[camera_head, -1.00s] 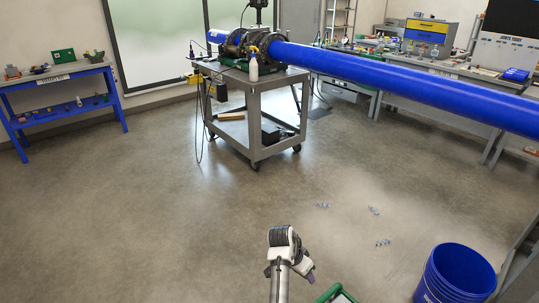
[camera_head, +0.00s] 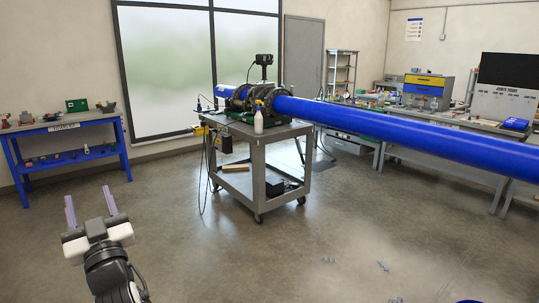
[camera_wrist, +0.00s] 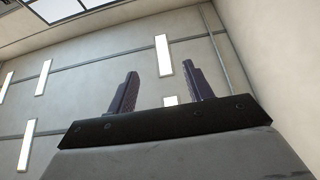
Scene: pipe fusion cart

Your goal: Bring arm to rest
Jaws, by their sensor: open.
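My gripper (camera_head: 90,208) is at the lower left of the head view, raised in front of the floor with its two fingers pointing up. The fingers stand apart and nothing is between them. In the wrist view my gripper (camera_wrist: 158,88) also shows two separate dark fingers, with the ceiling and its lights behind them. My arm below the gripper runs out of the bottom of the head view.
A grey cart (camera_head: 262,165) carries the fusion machine (camera_head: 240,98) and a long blue pipe (camera_head: 400,137) reaching right. A blue workbench (camera_head: 68,128) stands at left. Small bits (camera_head: 328,260) lie on the floor at lower right. The floor between is clear.

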